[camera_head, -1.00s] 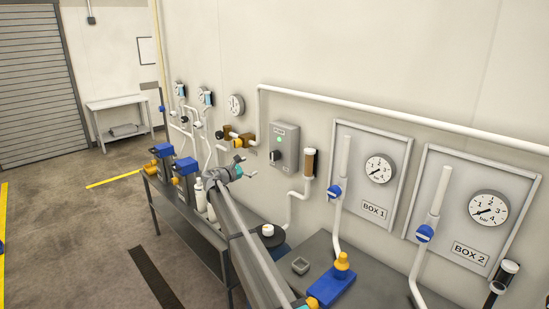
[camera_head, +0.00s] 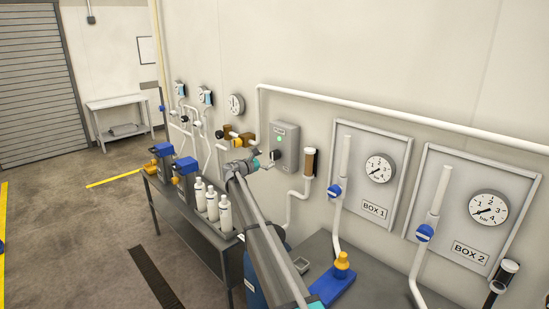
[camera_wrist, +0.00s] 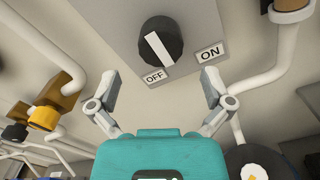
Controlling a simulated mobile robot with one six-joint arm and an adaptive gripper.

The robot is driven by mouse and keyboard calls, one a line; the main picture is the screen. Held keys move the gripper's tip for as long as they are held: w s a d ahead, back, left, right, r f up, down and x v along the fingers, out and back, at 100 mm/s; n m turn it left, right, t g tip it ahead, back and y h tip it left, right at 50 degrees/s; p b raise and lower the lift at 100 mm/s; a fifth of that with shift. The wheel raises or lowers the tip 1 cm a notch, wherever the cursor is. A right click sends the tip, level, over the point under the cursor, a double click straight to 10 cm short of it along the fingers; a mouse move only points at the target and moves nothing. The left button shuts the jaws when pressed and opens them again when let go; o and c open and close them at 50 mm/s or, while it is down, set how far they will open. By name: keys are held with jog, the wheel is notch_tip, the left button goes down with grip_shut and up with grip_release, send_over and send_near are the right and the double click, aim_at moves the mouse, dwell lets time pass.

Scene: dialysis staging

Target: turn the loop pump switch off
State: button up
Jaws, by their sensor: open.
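The loop pump switch is a dark round knob (camera_wrist: 169,30) with a white bar, on a grey box (camera_head: 290,133) on the wall. A green lamp (camera_head: 279,137) on the box is lit. In the wrist view, the bar's lower end points between the OFF label (camera_wrist: 153,77) and the ON label (camera_wrist: 210,53), nearer OFF. My gripper (camera_wrist: 160,80) is open, its two fingers apart below the knob in the picture, with nothing between them. In the head view, my gripper (camera_head: 268,164) is just below and in front of the box, partly covering the knob.
White bottles (camera_head: 212,204) stand on the bench beneath. BOX 1 (camera_head: 345,207) and BOX 2 panels are further right.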

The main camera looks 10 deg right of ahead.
aim_at(272, 157)
jog(key=shift+x, duration=2.45)
jog(key=shift+c, duration=0.3)
jog(key=c, duration=1.1)
